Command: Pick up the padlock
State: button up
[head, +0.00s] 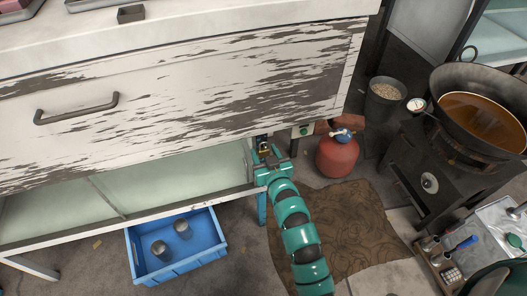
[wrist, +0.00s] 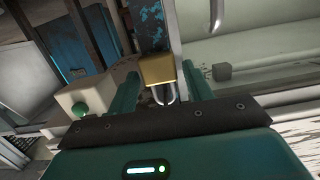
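The brass padlock (wrist: 157,69) with its silver shackle shows in the middle of the wrist view, its shackle towards my gripper. It sits in front of a worn blue post. My gripper (wrist: 163,85) has its two teal fingers spread on either side of the padlock, with visible gaps, so it looks open. In the head view my gripper (head: 267,154) is at the right end of the lower shelf, under the cabinet corner. The padlock is small and mostly hidden there between the fingers.
A white box with a green knob (wrist: 79,109) is close to the left finger. A red gas cylinder (head: 338,155) stands right of my arm. A blue crate (head: 209,252) with metal cups is at lower left. The peeling cabinet (head: 180,100) overhangs my gripper.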

jog(key=c, duration=0.8)
jog(key=shift+r, duration=0.15)
